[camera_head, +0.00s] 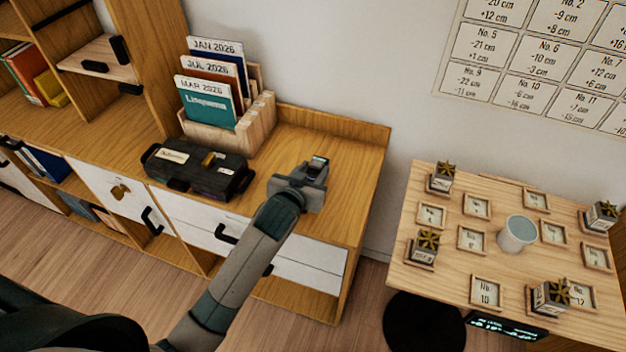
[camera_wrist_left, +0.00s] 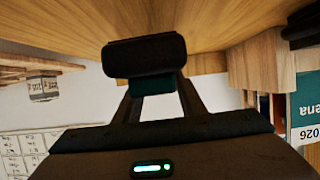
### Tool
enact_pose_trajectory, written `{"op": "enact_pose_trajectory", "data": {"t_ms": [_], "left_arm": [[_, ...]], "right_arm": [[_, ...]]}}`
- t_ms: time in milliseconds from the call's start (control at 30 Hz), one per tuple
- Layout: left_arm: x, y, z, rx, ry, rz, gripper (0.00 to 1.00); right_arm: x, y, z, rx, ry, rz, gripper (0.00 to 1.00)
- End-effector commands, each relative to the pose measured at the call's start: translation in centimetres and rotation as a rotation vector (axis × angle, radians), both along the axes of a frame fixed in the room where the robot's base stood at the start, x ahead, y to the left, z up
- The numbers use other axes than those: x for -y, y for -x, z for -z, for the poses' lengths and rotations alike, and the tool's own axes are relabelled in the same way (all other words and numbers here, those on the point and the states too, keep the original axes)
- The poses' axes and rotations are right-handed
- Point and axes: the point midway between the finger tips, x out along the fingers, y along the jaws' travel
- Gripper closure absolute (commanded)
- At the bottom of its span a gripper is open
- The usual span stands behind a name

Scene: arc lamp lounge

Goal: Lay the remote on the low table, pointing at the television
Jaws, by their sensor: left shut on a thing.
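My left gripper (camera_head: 317,172) is over the right part of the wooden sideboard top (camera_head: 345,205). It is shut on a small dark thing with a rounded end (camera_head: 318,163), which also shows in the left wrist view (camera_wrist_left: 145,55) with a teal part under it. It may be the remote seen end-on; its buttons and full length are hidden. I cannot tell whether it touches the sideboard. I see no television, and I cannot tell whether the light wooden table (camera_head: 455,205) at right is the low table. My right gripper is out of view.
A black case (camera_head: 195,170) lies left of the gripper, with a wooden file holder (camera_head: 255,125) behind it. The table at right carries a grey cup (camera_head: 516,233), several framed tiles and several small boxes with gold stars. A numbered chart (camera_head: 545,60) hangs on the wall.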

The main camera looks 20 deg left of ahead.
Motion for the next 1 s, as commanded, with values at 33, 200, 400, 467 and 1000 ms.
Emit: {"op": "enact_pose_trajectory", "data": {"t_ms": [33, 200, 400, 467, 1000], "left_arm": [[0.0, 0.0, -0.1, 0.001, 0.0, 0.0, 0.93], [0.0, 0.0, 0.2, 0.0, -0.001, 0.0, 0.93], [0.0, 0.1, 2.2, -0.003, -0.002, 0.001, 0.93], [0.1, 0.0, 2.9, -0.002, -0.001, 0.0, 0.93], [0.0, 0.0, 4.3, 0.0, -0.001, -0.001, 0.93]], "right_arm": [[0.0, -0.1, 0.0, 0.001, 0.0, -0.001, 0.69], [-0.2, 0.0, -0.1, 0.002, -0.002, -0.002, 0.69], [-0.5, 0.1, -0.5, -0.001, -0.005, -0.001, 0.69], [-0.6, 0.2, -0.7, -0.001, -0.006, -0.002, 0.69], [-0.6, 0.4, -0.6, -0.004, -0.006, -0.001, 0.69]]}}
